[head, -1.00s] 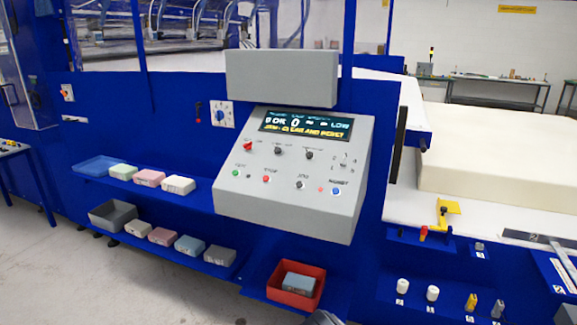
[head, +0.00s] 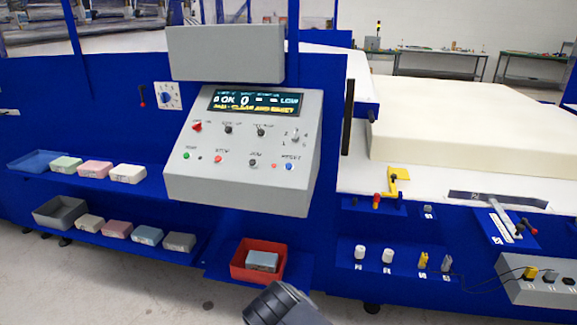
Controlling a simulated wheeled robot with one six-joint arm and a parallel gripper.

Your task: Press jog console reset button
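The grey jog console (head: 240,190) sits on the blue machine front, with a sloped face and a lit display (head: 257,102) reading "0 OK 0" and "LOW" above a yellow line of text. A blue button (head: 289,166), under a label that seems to read "RESET", is at the right of the lower row. A green button (head: 186,155) and a red button (head: 218,159) are in the same row. A dark part of my arm shows at the bottom edge, below the console and apart from it. My gripper's fingers cannot be made out.
A red bin (head: 241,271) holding a grey block stands on a low shelf under the console. Shelves at left hold coloured blocks and trays (head: 59,212). At right are a large cream foam block (head: 460,130), a yellow clamp (head: 395,180) and a grey box with cables (head: 540,290).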

